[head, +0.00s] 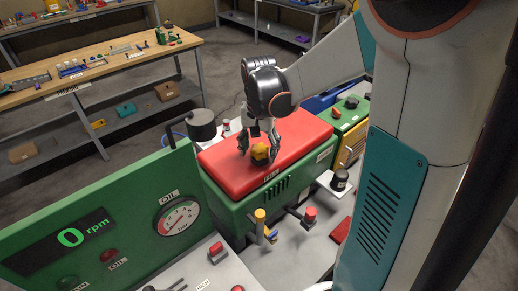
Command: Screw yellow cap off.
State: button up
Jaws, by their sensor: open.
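The yellow cap (260,149) sits on the red top (220,159) of a green machine housing (248,207), with a dark part showing just below the yellow. My gripper (259,147) points down over the cap, with one finger to its left and one to its right. The fingers look apart, and I cannot tell whether either touches the cap.
A yellow-topped post (260,215) and a red-topped knob (309,215) stand in front of the housing. A green panel (95,235) with an rpm display and an oil gauge (178,216) is at left. A dark cylinder (201,124) stands behind. Workbenches line the back.

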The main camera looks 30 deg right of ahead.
jog(key=c, duration=1.2)
jog(key=n, duration=0.6)
jog(key=shift+s+d, duration=0.15)
jog(key=shift+n, duration=0.4)
jog(key=n, duration=0.2)
jog(key=n+b, duration=0.1)
jog(key=n, duration=0.1)
jog(key=shift+d+n, duration=0.2)
jog(key=shift+n, duration=0.1)
jog(key=shift+c, duration=1.4)
jog(key=shift+r, duration=0.15)
jog(key=shift+r+p, duration=0.6)
jog(key=shift+r, duration=0.1)
jog(key=shift+r+p, duration=1.25)
jog(key=shift+r, duration=0.6)
